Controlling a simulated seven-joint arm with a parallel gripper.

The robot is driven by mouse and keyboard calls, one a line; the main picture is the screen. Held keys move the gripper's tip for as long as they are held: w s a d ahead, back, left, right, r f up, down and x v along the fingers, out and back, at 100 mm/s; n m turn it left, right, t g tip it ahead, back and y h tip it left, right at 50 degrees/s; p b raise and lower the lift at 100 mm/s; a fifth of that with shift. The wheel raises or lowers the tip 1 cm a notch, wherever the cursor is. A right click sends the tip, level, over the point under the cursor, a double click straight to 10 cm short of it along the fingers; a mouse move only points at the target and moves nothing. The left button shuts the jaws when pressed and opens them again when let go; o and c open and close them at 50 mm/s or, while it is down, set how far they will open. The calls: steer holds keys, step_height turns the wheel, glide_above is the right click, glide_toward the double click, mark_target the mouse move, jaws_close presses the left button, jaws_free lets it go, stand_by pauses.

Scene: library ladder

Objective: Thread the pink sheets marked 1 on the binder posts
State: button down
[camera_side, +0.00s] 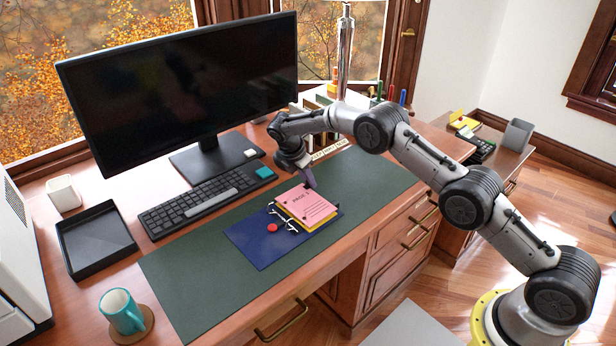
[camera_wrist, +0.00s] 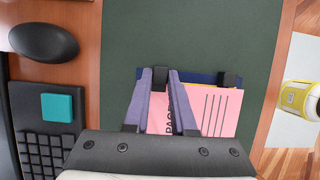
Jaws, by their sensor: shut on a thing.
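The pink sheets (camera_side: 305,205) lie over a yellow sheet at the binder, their printed face up. The dark blue binder (camera_side: 262,245) lies open on the green desk mat, with silvery posts (camera_side: 281,215) along the sheets' left edge. My gripper (camera_side: 309,183) is at the far edge of the sheets. In the wrist view its purple fingers (camera_wrist: 160,98) are shut on the pink sheets (camera_wrist: 215,110) at one side. Whether the posts pass through the sheets' holes is too small to tell. The mark on the sheets reads like "PAGE"; its number is unclear.
A keyboard (camera_side: 200,200) and a monitor (camera_side: 185,85) stand behind the mat. A red round thing (camera_side: 272,228) lies on the binder. A black tray (camera_side: 95,240) and a teal mug (camera_side: 121,311) are at the left. The mat's (camera_side: 185,290) left part is clear.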

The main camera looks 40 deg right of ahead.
steer(key=shift+f, duration=0.15)
steer(key=c, duration=0.7)
jaws_free()
steer(key=shift+o, duration=0.2)
steer(key=shift+r, duration=3.55)
